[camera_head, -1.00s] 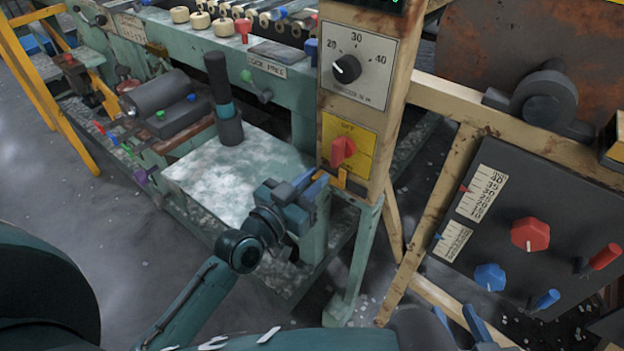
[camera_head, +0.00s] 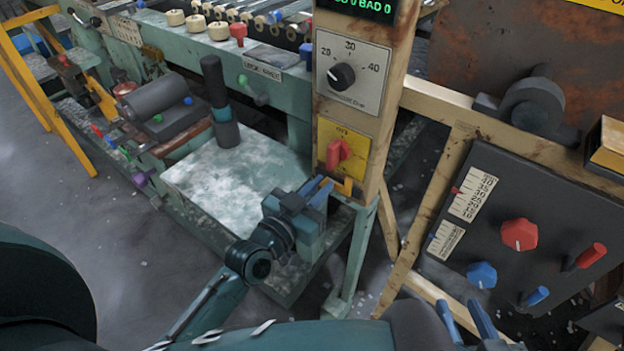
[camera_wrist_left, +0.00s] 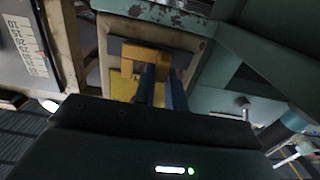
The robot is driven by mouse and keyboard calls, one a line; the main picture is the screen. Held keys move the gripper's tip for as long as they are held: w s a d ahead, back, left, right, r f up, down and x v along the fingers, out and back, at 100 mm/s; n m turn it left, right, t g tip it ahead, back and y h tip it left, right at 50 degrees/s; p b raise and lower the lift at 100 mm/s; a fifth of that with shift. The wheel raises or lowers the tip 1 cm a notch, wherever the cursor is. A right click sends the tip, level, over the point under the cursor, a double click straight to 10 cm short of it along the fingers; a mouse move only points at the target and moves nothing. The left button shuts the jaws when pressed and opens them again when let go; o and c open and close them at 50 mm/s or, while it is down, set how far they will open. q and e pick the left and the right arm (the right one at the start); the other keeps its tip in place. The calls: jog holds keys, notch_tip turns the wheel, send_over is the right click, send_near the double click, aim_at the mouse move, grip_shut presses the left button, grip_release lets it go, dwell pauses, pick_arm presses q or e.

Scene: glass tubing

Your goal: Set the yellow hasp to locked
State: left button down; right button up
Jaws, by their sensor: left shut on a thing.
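The yellow hasp (camera_head: 345,187) is on the lower front of the beige post, under the red knob (camera_head: 338,153) on its yellow plate. It also shows in the left wrist view (camera_wrist_left: 150,52), against the post's face. My left gripper (camera_head: 322,186) is at the hasp, its two blue fingers (camera_wrist_left: 163,88) close together with yellow between them. It is shut on the hasp, and the fingers partly hide it. My right gripper (camera_head: 464,316) is at the bottom edge of the head view, empty, with its fingers apart.
A dial (camera_head: 342,76) sits above the red knob on the post. A dark panel (camera_head: 480,250) with red and blue knobs stands to the right. A pale worn table (camera_head: 230,185) with a dark upright cylinder (camera_head: 218,95) lies to the left of the post.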

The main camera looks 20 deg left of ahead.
pick_arm(q)
jog(key=c, duration=1.6)
grip_release()
jog(key=shift+s+d, duration=0.1)
jog(key=shift+d, duration=0.15)
jog(key=shift+o, duration=0.8)
pick_arm(e)
jog(key=shift+s+f, duration=0.15)
jog(key=shift+f, duration=0.25)
pick_arm(q)
jog(key=shift+a, duration=0.1)
